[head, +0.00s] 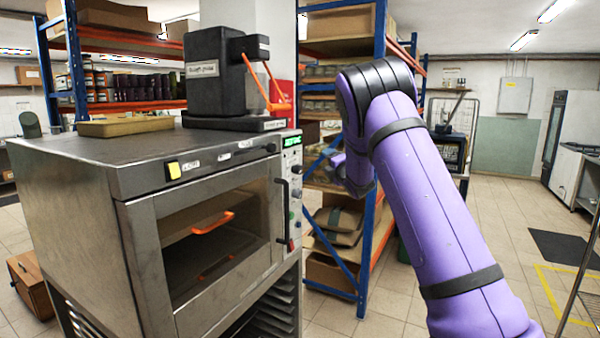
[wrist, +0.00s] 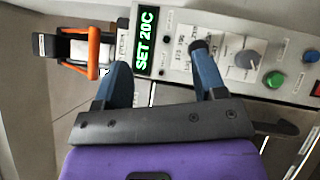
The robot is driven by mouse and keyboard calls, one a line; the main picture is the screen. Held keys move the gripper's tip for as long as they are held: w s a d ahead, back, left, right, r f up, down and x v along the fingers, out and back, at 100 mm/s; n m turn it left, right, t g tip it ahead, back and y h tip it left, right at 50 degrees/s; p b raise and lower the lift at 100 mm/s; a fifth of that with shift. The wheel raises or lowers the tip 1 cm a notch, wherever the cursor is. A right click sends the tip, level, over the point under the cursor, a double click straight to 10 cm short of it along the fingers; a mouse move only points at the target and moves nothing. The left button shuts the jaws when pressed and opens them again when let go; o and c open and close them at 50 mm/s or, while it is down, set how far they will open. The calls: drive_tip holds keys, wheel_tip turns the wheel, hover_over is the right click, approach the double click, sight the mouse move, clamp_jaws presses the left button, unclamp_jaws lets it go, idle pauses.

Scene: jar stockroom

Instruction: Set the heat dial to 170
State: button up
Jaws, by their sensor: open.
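The oven (head: 200,240) stands at the left in the head view, with its narrow control panel (head: 292,185) on the right side of its front. In the wrist view the panel looks turned sideways. Its green display (wrist: 146,42) reads SET 20C. A grey dial (wrist: 247,60) sits on a pale plate with small marks, too blurred to read surely. My gripper (wrist: 160,60) is open and empty, its blue fingers apart in front of the panel. The right finger is near the dial but appears to its left, not around it. In the head view my arm's end is partly hidden.
A green button (wrist: 273,80) and a blue button (wrist: 311,56) sit beside the dial. A black door handle (head: 282,210) is next to the panel. A black machine with an orange lever (head: 215,70) stands on the oven. Blue-framed shelving (head: 370,200) is close behind my arm.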

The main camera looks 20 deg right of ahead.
sight(300, 170)
drive_tip(key=w+a+f+n+y, duration=0.2)
drive_tip(key=w+f+n+y, duration=0.3)
drive_tip(key=f+n, duration=0.4)
drive_tip(key=shift+y, duration=0.7)
drive_tip(key=x, duration=0.6)
drive_tip(key=r+x, duration=0.1)
drive_tip(key=x, duration=0.2)
drive_tip(key=shift+w+a, duration=0.1)
drive_tip(key=shift+a, duration=0.3)
drive_tip(key=c, duration=0.9)
